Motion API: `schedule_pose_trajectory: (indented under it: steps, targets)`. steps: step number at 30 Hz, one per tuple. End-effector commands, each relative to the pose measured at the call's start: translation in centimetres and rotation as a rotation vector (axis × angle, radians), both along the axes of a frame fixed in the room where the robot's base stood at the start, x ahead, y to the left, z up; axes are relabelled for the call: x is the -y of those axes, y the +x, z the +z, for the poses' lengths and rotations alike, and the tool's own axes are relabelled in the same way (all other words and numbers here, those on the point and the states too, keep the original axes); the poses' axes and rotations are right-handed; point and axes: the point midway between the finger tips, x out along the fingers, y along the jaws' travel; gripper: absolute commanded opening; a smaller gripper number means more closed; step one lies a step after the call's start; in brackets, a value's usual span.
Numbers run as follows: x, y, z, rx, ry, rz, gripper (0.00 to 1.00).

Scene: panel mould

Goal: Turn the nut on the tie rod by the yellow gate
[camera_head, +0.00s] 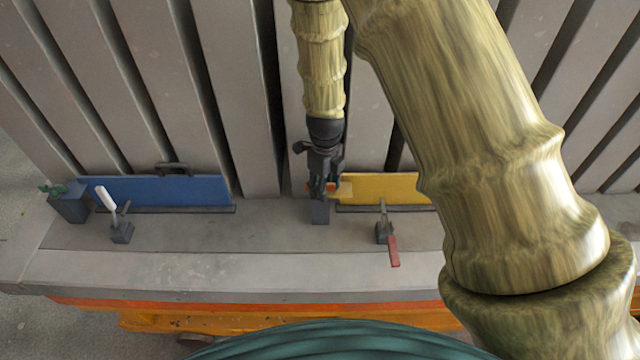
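The yellow gate (385,187) stands on the grey ledge right of centre, its right part hidden behind my arm. My gripper (319,194) points down at the gate's left end, directly over a dark grey block (320,213). A small orange piece (344,188) shows beside the fingers, in front of the gate's left edge; it may be the nut, but the fingers hide most of it. The tie rod cannot be made out. I cannot tell whether the fingers are closed on anything.
A blue gate (160,190) with a dark handle stands at left. Beside it are a green-topped block (70,204) and a white-handled clamp (108,200). A red-handled clamp (393,250) stands before the yellow gate.

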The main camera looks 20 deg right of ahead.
Motion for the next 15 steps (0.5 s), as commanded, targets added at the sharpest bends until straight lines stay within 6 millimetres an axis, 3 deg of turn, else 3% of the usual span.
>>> schedule_pose_trajectory:
  steps: [3,4,8,15]
  targets:
    - [-0.11,-0.57,-0.22,-0.012,0.003,-0.004,0.00]
    - [-0.11,-0.60,-0.23,-0.013,0.004,-0.004,0.45]
    - [-0.11,-0.62,-0.25,-0.014,0.004,-0.002,0.68]
    - [-0.08,-0.40,-0.18,-0.009,0.002,0.001,0.68]
